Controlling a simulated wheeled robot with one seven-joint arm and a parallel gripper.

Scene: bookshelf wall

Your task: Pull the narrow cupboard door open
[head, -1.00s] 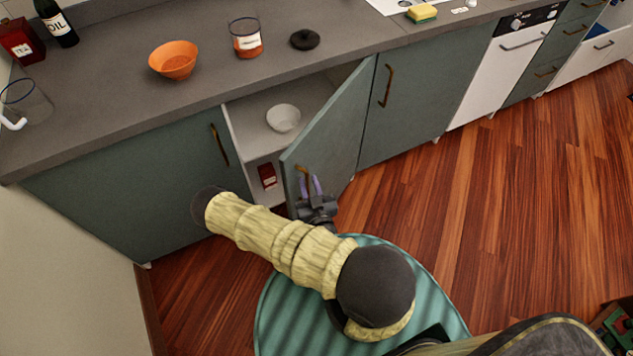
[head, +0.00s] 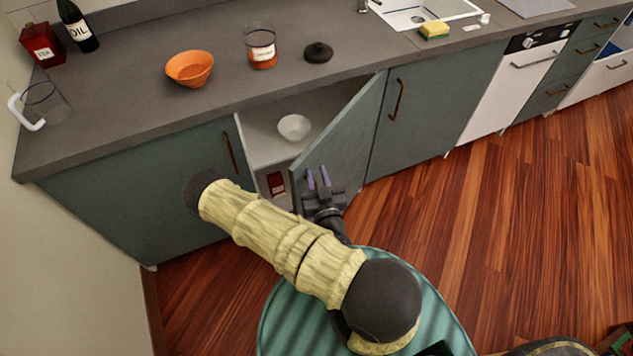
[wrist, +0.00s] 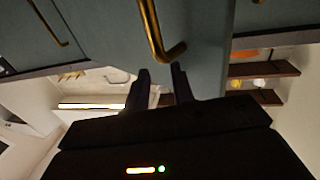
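The narrow cupboard door (head: 345,128) is grey-green and stands partly open, swung out from its right edge. Its brass bar handle (wrist: 152,28) shows in the wrist view, just beyond my fingertips and not between them. In the head view I cannot make the handle out behind my gripper. My gripper (head: 318,177) is at the outer face of the door, its two purple fingers apart. In the wrist view my gripper (wrist: 161,72) shows a clear, empty gap between the dark fingers.
Inside the open cupboard are a white bowl (head: 294,127) and a red box (head: 276,184) below it. The counter (head: 120,95) above holds an orange bowl (head: 190,68), a jar (head: 260,47) and a black lid (head: 318,52). Wooden floor (head: 450,230) to the right is clear.

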